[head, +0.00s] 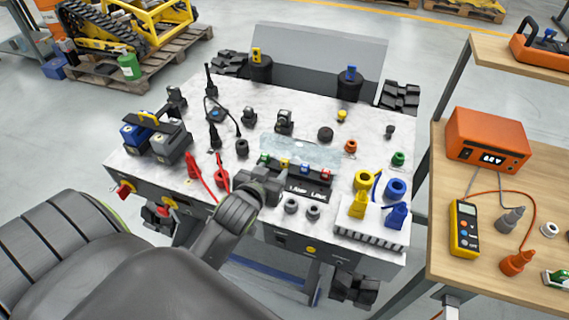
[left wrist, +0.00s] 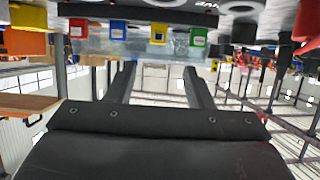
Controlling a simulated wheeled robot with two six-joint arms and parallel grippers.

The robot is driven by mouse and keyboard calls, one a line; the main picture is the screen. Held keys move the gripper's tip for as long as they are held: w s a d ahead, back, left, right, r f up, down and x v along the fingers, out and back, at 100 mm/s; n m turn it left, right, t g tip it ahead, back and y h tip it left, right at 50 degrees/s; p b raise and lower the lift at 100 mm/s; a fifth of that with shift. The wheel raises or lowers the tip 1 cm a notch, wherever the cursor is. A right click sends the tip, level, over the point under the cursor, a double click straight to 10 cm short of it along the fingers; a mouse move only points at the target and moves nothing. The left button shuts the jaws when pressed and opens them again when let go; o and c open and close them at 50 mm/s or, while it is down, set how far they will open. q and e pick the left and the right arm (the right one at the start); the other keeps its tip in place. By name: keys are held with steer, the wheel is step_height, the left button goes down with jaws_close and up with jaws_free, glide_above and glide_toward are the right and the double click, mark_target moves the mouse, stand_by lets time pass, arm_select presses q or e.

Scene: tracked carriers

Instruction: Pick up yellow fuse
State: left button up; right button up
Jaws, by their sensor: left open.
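The yellow fuse (head: 285,163) stands in a row on a black strip in the middle of the white worktop, between a green fuse (head: 264,159) and a blue fuse (head: 307,168). In the left wrist view the yellow fuse (left wrist: 158,33) shows upside down, roughly centred between my finger lines but beyond the tips. My left gripper (head: 270,184) is low at the front of the strip. In the left wrist view its two fingers (left wrist: 158,76) are spread with nothing between them. My right gripper is not in view.
A red fuse (head: 325,174) ends the row at the right. A clear sheet (head: 300,149) stands behind the row. Red plugs (head: 221,180) are left of my gripper; grey rings (head: 291,205) are to its right. A white block (head: 370,220) holds yellow and blue parts.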

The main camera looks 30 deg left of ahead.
mark_target(284, 160)
arm_select(q)
steer(key=shift+d+f+p+x, duration=0.1)
steer(key=shift+f+p+x, duration=0.1)
steer(key=shift+x, duration=1.7)
steer(key=shift+d+f+p+x, duration=0.1)
steer(key=shift+d+p+x, duration=0.05)
steer(key=shift+x, duration=1.7)
steer(key=shift+s, duration=0.1)
jaws_close()
steer(key=shift+r, duration=0.1)
